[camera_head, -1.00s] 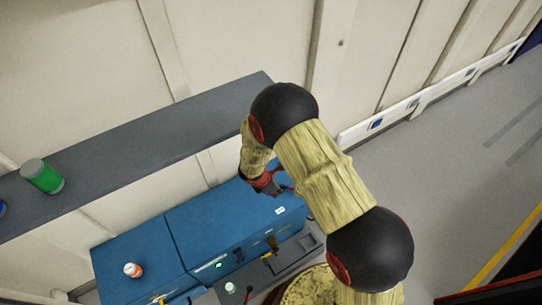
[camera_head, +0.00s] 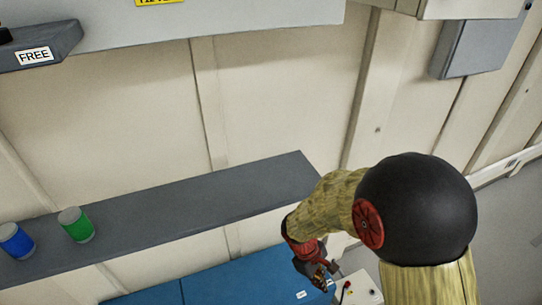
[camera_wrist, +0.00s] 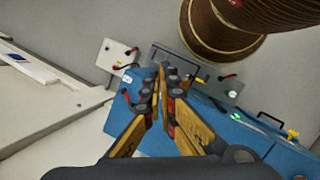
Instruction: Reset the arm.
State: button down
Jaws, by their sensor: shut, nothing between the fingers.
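My gripper (camera_head: 322,277) hangs at the end of my bent arm, in the lower middle of the head view, above the right end of a blue cabinet (camera_head: 235,285). In the wrist view my gripper (camera_wrist: 166,70) points away from the camera, its fingers together with nothing between them. The blue cabinet (camera_wrist: 207,123) shows behind and beside the fingers there.
A grey shelf (camera_head: 160,210) along the wall holds a green canister (camera_head: 76,225) and a blue canister (camera_head: 16,241). A grey ledge with a FREE label (camera_head: 34,56) is at upper left. A grey wall box (camera_head: 483,40) is at upper right. A white box (camera_wrist: 118,55) stands beyond the fingers.

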jog(key=s+d+r+m+t+y, duration=0.1)
jog(key=s+r+m+t, duration=0.1)
jog(key=r, duration=0.8)
jog(key=s+d+r+m+t+y, duration=0.1)
jog(key=s+r+m, duration=0.3)
jog(key=r, duration=0.6)
jog(key=s+d+r+m+t+y, duration=0.1)
jog(key=s+r+m+t, duration=0.2)
jog(key=r, duration=0.7)
jog(key=shift+s+d+m+t+y, duration=0.3)
jog(key=shift+s+t+y, duration=0.1)
jog(key=shift+s, duration=0.6)
